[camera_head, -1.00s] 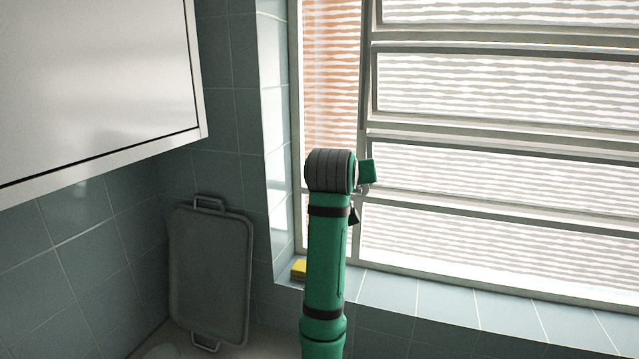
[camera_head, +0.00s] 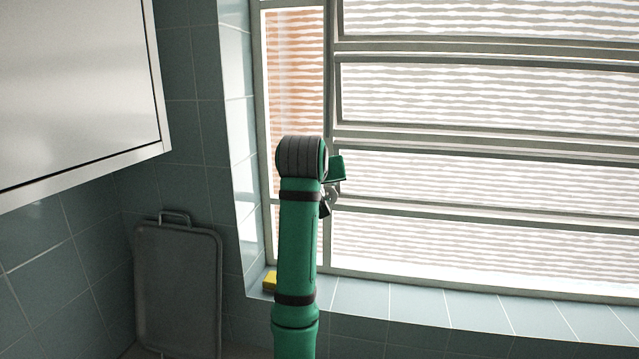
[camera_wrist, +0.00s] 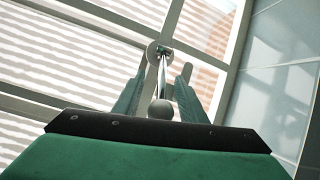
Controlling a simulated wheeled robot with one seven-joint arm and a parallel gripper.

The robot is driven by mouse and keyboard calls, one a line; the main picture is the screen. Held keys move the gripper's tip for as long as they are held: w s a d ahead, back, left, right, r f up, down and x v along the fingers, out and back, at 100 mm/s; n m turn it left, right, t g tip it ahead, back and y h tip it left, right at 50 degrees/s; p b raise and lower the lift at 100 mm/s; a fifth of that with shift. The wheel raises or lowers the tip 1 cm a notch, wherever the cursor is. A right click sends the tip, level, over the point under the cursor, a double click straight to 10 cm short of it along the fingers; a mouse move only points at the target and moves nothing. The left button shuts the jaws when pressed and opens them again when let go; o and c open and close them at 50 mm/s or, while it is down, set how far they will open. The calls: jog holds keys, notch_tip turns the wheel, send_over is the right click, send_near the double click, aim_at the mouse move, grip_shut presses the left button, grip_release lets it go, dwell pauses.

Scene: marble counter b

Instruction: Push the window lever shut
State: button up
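The window lever (camera_wrist: 162,80) shows in the wrist view as a thin metal rod with a grey ball knob at its near end. Its far end meets a round mount on the window frame. My gripper (camera_wrist: 160,74) is open, with one finger on each side of the rod. The knob sits between the fingers, close to the palm; I cannot tell whether anything touches it. In the head view, my green arm hides most of the gripper and lever. A small grey piece, perhaps part of the lever or its mount, shows beside the arm at the window post.
The barred window (camera_head: 480,120) fills the right side, above a tiled sill (camera_head: 420,303). A yellow sponge-like block (camera_head: 270,281) lies on the sill behind my arm. A white cabinet (camera_head: 70,80) hangs at upper left. A grey tray (camera_head: 178,285) leans on the wall below.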

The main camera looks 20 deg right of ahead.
jog(key=v, duration=1.1)
jog(key=shift+f, duration=0.1)
